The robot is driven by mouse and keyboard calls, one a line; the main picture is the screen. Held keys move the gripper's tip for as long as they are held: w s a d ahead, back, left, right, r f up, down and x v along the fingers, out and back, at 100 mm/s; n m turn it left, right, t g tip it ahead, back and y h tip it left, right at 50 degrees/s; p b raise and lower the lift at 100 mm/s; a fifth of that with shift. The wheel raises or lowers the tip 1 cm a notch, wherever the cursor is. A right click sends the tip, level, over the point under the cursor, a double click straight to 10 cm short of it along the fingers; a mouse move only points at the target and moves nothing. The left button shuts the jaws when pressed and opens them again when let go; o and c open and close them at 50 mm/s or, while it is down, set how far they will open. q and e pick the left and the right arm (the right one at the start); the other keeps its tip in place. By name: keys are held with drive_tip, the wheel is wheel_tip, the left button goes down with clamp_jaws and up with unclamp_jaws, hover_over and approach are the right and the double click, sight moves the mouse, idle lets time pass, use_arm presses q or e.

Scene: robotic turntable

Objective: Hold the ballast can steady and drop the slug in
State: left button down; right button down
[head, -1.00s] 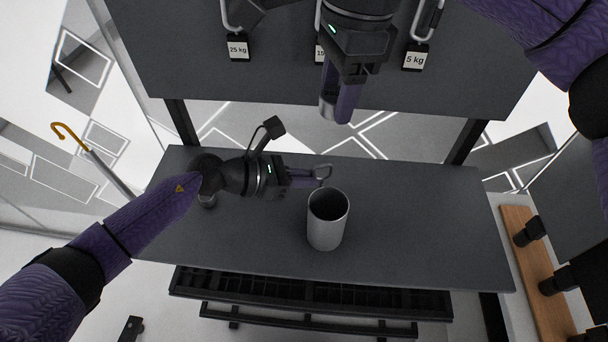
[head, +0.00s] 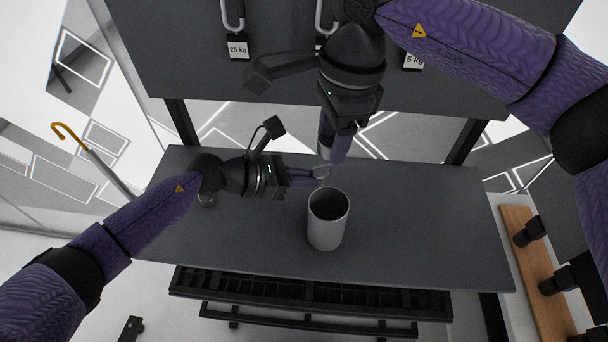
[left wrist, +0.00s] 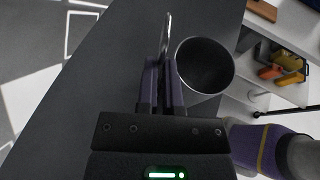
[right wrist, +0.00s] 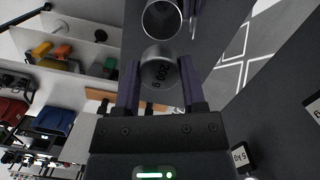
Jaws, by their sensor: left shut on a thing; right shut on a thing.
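The ballast can (head: 326,234) is a grey open-topped cylinder standing upright on the dark table. Its inside looks empty in the left wrist view (left wrist: 203,68). My left gripper (head: 314,178) is shut on the can's wire handle (left wrist: 167,35), at the can's upper left side. My right gripper (head: 334,155) is shut on the slug (right wrist: 160,75), a shiny metal cylinder with dark printed marking. The slug's lower end (head: 324,148) hangs above the table, behind and above the can's rim. In the right wrist view the can (right wrist: 162,18) lies just beyond the slug, apart from it.
A dark panel (head: 190,60) behind carries hooks with weight tags, including 25 kg (head: 238,50) and 5 kg (head: 412,61). A cane with an orange hook (head: 68,135) leans at the left. A wooden board (head: 530,262) is at the right.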

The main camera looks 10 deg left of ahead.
wheel_tip(320, 180, down, 6)
idle(0.8)
drive_tip(key=shift+f, duration=0.1)
drive_tip(key=shift+c, duration=0.4)
unclamp_jaws()
drive_tip(key=r, duration=0.4)
drive_tip(key=d+r, duration=0.1)
drive_tip(key=r, duration=0.7)
drive_tip(key=shift+w+d, duration=0.15)
drive_tip(key=shift+w, duration=0.1)
